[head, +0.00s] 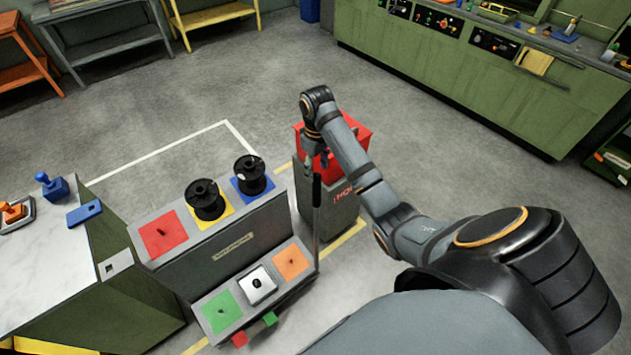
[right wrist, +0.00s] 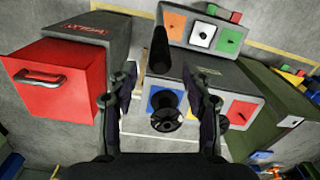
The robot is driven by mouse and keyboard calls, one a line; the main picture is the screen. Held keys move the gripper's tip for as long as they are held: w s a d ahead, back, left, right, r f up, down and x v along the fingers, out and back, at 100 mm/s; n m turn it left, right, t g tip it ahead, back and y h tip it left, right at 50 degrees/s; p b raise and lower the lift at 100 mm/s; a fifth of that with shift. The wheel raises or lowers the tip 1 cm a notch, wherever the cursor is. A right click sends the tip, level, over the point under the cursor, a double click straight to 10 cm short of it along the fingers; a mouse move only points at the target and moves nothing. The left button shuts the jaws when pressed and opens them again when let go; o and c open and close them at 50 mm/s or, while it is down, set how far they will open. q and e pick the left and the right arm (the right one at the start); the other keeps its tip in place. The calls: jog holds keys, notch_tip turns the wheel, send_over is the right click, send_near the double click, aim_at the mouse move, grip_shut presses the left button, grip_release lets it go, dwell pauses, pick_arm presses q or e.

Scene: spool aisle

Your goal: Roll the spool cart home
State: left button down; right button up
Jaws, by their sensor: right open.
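The grey stepped spool cart (head: 190,262) stands at the lower centre of the head view. Black spools stand on its yellow pad (head: 206,199) and blue pad (head: 251,175); the upper red pad (head: 163,234) holds no spool. A thin upright post (head: 316,212) rises at its right end. My right gripper (head: 313,158) is open beside the post's upper end. In the right wrist view, the open fingers (right wrist: 160,74) have the dark post (right wrist: 160,50) showing between them. I cannot tell whether they surround it. A spool (right wrist: 166,116) shows below. My left gripper is out of view.
A grey box with a red top (head: 357,133) stands close to the cart's right end. A white-topped bench (head: 45,258) is close on its left. White and yellow lines mark the floor. Open floor (head: 240,85) lies behind, with a green counter (head: 470,80) at back right.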

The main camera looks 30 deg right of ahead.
aim_at(317, 185)
notch_tip(317, 185, down, 8)
jog(key=b, duration=0.6)
jog(key=shift+f, duration=0.25)
jog(key=shift+c, duration=0.5)
grip_shut()
